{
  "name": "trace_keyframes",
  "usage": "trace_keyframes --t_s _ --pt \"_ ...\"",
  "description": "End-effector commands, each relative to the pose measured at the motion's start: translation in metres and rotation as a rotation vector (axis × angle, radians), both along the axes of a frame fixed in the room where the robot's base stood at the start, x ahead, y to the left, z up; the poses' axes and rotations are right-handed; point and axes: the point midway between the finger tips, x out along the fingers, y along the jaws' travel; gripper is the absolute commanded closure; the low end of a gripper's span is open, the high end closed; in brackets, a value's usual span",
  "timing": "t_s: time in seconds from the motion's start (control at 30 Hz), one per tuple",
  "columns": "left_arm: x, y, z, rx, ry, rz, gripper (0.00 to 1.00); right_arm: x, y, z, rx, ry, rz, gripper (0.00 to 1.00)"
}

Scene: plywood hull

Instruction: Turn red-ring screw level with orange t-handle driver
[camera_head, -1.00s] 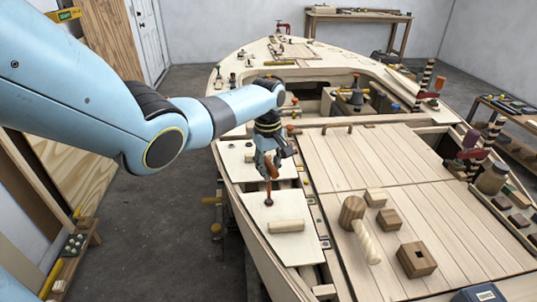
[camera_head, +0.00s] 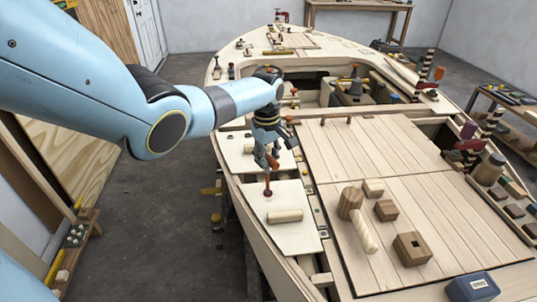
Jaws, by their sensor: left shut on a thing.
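My left gripper (camera_head: 267,160) reaches down over the left side of the hull and is shut on the orange t-handle driver (camera_head: 272,162). The driver stands roughly upright, its shaft pointing down to a pale plywood panel (camera_head: 296,238). Its lower end meets a small dark red spot (camera_head: 268,193) on the panel, likely the red-ring screw. The screw head is too small and too covered to tell its height. My right gripper is not in view.
A wooden cylinder block (camera_head: 285,216) lies on the panel close to the driver. A mallet (camera_head: 350,201) and wooden blocks (camera_head: 412,249) lie on the planked deck to the right. A blue box (camera_head: 472,286) sits at the lower right.

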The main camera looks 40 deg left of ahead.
Motion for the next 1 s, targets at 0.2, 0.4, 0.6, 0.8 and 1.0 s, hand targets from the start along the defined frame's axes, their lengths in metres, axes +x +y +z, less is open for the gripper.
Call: trace_keyframes --t_s 0.2,0.4,0.6,0.8,1.0 --pt "0.0001 -0.0002 -0.0076 0.000 0.000 0.000 1.00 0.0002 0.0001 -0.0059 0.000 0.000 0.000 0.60" --pt "0.0000 -0.0002 -0.0085 0.000 0.000 -0.001 1.00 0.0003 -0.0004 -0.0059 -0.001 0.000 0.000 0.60" --pt "0.0001 -0.0002 -0.0083 0.000 0.000 -0.001 1.00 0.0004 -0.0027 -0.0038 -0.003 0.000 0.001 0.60" --pt "0.0002 0.0000 -0.0087 0.001 -0.001 -0.020 1.00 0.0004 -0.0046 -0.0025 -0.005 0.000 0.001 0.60" --pt "-0.0012 0.0013 -0.0096 0.001 0.000 -0.296 1.00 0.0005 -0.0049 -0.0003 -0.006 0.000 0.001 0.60"
